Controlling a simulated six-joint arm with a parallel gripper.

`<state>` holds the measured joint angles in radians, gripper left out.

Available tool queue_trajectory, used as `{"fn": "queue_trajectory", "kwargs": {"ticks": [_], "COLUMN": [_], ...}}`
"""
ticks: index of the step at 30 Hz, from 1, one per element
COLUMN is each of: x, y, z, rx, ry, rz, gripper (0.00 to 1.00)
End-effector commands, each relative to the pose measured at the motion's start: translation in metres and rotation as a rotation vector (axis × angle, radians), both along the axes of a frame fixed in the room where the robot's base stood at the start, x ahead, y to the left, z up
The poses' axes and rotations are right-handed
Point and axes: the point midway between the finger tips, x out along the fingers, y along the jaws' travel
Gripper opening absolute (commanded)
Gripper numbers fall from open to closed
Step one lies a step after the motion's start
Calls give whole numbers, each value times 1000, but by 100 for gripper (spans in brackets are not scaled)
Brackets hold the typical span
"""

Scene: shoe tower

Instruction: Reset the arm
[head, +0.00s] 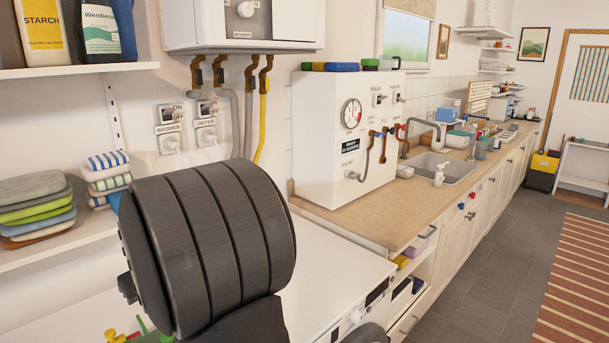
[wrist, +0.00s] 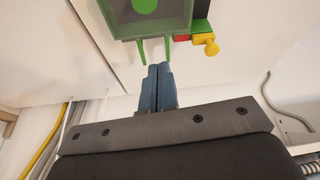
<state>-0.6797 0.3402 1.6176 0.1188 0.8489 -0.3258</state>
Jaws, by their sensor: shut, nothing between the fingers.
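My gripper (wrist: 158,88) shows in the wrist view with its two blue fingers shut against each other and nothing between them. In the head view a large dark ribbed part of my arm fills the lower middle, and my gripper's fingers do not show there. In the wrist view a green and grey object (wrist: 150,22) with two green prongs lies just beyond the fingertips, apart from them as far as I can tell. A yellow and red piece (wrist: 203,42) is beside it. Green and yellow bits (head: 124,337) peek out at the head view's bottom edge.
Folded towels (head: 36,207) and striped cloths (head: 108,178) lie on the left shelf. A white unit with a gauge (head: 330,140) stands on the long counter (head: 415,205), before the sink (head: 440,168). The grey floor (head: 485,270) at right is mostly clear.

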Motion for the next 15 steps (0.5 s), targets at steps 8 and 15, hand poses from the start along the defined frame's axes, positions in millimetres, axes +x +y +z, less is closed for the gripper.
{"fn": "queue_trajectory", "kwargs": {"ticks": [8,15], "x": [11,-4], "y": [16,-6], "z": [-54,-70], "rx": [-3,1], "ry": [3,0], "rz": [0,-1], "gripper": [0,0]}}
